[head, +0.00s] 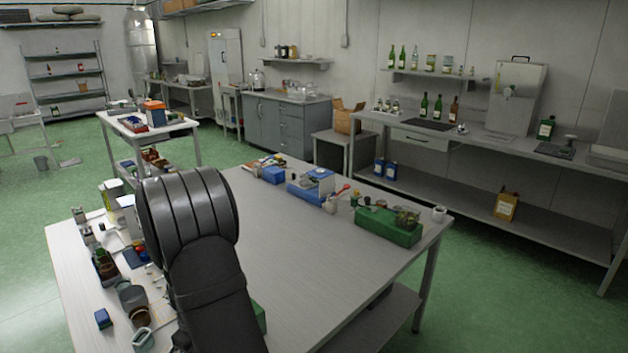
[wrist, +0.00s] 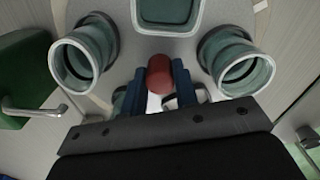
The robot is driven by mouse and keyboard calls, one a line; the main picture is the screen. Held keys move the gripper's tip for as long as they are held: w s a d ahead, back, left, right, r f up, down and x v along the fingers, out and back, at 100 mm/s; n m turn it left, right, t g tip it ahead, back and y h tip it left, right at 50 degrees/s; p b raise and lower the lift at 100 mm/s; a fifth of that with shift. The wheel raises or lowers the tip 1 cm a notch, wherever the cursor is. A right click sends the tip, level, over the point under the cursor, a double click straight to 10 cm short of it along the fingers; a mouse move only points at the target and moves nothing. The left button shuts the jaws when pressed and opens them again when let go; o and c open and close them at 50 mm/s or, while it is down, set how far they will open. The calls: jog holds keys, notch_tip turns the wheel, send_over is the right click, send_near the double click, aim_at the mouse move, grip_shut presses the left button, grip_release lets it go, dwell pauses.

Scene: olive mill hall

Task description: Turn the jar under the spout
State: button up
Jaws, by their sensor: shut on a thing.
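In the wrist view, my gripper (wrist: 158,90) has its blue fingers shut on a red knob (wrist: 160,73). The knob stands over a round, light plate (wrist: 160,48). Teal glass jars surround it on the plate: an open round jar on the left (wrist: 74,64), another on the right (wrist: 240,62), and a squarish one (wrist: 168,14) cut off at the top. A bent metal rod like a spout or handle (wrist: 38,110) is at the left edge, beside a green object. I cannot tell which it is. In the head view, my arm hides the gripper and knob.
In the head view, the table (head: 310,235) is clear in the middle. Small items crowd its left side, including a blue block (head: 103,319). A green tray (head: 388,228) with items stands at the right. A trolley (head: 185,124) is beyond.

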jog(key=n, duration=0.4)
jog(key=shift+n, duration=0.3)
jog(key=n, duration=0.3)
jog(key=shift+n, duration=0.4)
jog(key=shift+n, duration=0.4)
jog(key=n, duration=0.9)
jog(key=o, duration=0.6)
